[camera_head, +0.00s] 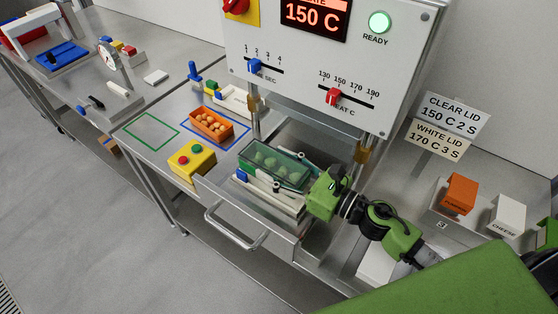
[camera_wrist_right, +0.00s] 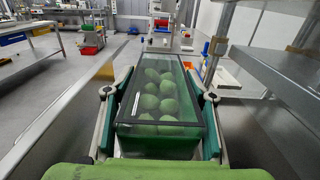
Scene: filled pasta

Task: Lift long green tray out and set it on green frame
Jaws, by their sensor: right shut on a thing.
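The long green tray (camera_head: 275,178) holds several round green pieces under a clear, dark-edged cover. In the head view it is at the open drawer below the sealing machine; whether it still rests in its seat I cannot tell. My right gripper (camera_head: 289,171) reaches in from the right and is shut on the tray. In the right wrist view the tray (camera_wrist_right: 160,142) lies lengthwise between the two fingers of my right gripper (camera_wrist_right: 159,95), one along each long side. The green frame (camera_head: 138,140) is an empty outline on the table at the left. My left gripper is not in view.
An orange tray (camera_head: 211,136) with orange pieces stands within the blue frame (camera_head: 241,139). A yellow button box (camera_head: 192,160) stands between the green frame and the drawer. The drawer handle (camera_head: 235,233) juts out in front. The machine panel (camera_head: 325,60) hangs above.

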